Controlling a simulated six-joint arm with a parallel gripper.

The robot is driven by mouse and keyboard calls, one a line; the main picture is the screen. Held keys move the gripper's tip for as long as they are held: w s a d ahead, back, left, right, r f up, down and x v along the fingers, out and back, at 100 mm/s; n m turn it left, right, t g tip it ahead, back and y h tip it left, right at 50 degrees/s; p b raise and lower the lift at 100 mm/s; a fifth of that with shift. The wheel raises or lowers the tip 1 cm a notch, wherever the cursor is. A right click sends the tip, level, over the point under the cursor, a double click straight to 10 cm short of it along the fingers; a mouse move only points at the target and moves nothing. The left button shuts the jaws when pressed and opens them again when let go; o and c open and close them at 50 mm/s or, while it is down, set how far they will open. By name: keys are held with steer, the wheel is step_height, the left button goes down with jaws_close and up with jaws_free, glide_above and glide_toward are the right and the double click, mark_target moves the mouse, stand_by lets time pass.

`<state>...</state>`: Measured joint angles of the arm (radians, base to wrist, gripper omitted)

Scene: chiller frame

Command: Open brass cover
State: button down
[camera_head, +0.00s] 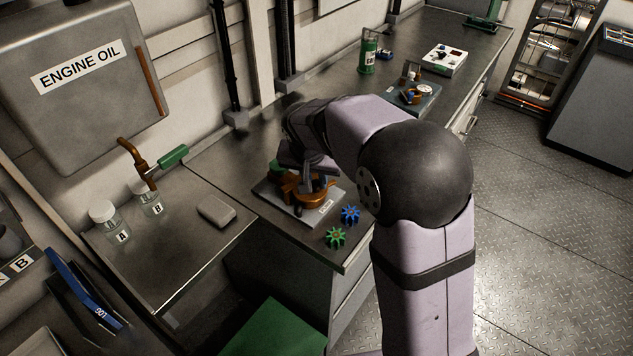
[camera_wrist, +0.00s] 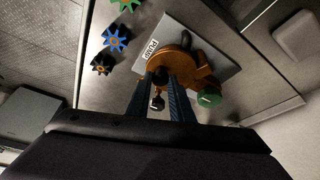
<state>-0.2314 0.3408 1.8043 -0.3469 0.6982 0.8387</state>
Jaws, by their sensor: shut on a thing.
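The brass cover (camera_wrist: 186,58) is part of an orange-brown pump on a grey plate (camera_wrist: 215,50) labelled PUMP. In the head view the brass body (camera_head: 308,189) shows under my wrist, and the plate (camera_head: 283,207) lies on the bench. My gripper (camera_wrist: 160,80) has its two blue fingers around a small dark part at the brass cover and is shut on it. The grip itself is hidden by my arm in the head view. I cannot tell whether the cover has turned or lifted. A green cap (camera_wrist: 209,98) sits on the pump's side.
A blue gear (camera_head: 351,214) and a green gear (camera_head: 335,237) lie near the bench's front edge; the wrist view also shows an orange-centred dark gear (camera_wrist: 102,64). Jars A (camera_head: 110,222) and B (camera_head: 147,198) stand left. A second assembly (camera_head: 415,97) is farther back.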

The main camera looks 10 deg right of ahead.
mark_target(312, 202)
steer(key=s+m+b, duration=0.1)
steer(key=m, duration=0.1)
steer(key=s+a+m+h+b, duration=0.1)
steer(key=b, duration=0.1)
steer(key=shift+a+f+m+g, duration=0.2)
steer(key=shift+m+g, duration=0.1)
steer(key=shift+m, duration=0.1)
steer(key=m, duration=0.1)
steer(key=s+a+m, duration=0.1)
steer(key=m+g+h, duration=0.1)
steer(key=shift+s+a+r+m+b, duration=0.2)
steer(key=shift+s+a+m+b, duration=0.1)
steer(key=shift+a, duration=0.1)
steer(key=shift+s+a+m+g+h+p, duration=0.15)
steer(key=shift+a+m+g+p, duration=0.55)
steer(key=shift+m, duration=0.75)
steer(key=shift+s+a+m+g+h+p, duration=0.15)
steer(key=shift+a+m+g+p, duration=0.3)
steer(key=shift+a+m+p, duration=0.6)
steer(key=shift+s+a+m+g+p, duration=0.2)
steer(key=shift+a+m+g+p, duration=0.6)
steer(key=shift+m, duration=1)
steer(key=shift+a, duration=0.15)
steer(key=c, duration=1.6)
jaws_free()
steer(key=shift+r, duration=0.1)
